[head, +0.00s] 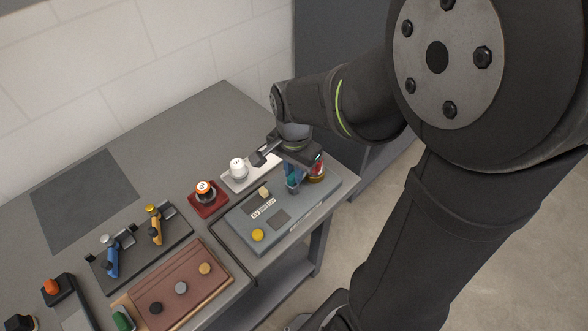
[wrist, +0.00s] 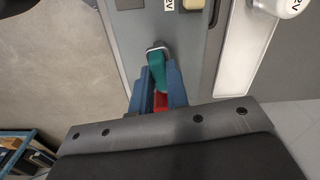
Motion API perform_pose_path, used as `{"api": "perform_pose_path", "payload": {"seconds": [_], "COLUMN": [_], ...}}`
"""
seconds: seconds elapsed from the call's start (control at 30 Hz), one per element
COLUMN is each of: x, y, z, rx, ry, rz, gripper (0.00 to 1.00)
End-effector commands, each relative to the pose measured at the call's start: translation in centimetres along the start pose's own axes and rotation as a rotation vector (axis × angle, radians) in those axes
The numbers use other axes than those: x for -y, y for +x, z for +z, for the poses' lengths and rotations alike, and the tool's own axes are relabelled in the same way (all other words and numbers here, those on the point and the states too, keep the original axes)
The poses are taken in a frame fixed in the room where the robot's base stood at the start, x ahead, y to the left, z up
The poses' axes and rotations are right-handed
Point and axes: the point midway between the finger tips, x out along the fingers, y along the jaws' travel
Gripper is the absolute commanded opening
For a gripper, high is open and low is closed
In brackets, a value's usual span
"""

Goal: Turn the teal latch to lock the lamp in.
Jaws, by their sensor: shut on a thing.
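My gripper (head: 292,184) is at the right end of a grey panel (head: 243,232). In the wrist view its blue fingers (wrist: 158,82) close on both sides of the teal latch (wrist: 157,60), a teal bar with a metal ring at its far end. A red part (wrist: 160,101), which may be the lamp, shows between the fingers below the latch. In the head view a red round thing (head: 317,171) stands just right of my gripper. Most of the latch and the lamp's seat are hidden by my gripper.
A white knob-like piece (head: 238,168) stands on a white plate behind the panel. An orange and white piece sits on a red base (head: 208,206). The panel carries a yellow button (head: 258,235). A brown board (head: 172,287) and a black rack lie to the left.

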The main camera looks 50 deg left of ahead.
Motion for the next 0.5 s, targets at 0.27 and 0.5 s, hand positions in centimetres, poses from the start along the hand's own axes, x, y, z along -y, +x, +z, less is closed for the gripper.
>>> {"api": "perform_pose_path", "payload": {"seconds": [0.27,0.5], "x": [0.07,0.07], "y": [-0.11,-0.11], "z": [-0.08,-0.09], "rx": [-0.003,-0.003], "ry": [0.140,0.189], "rz": [-0.003,-0.003], "gripper": [0.00,0.00]}}
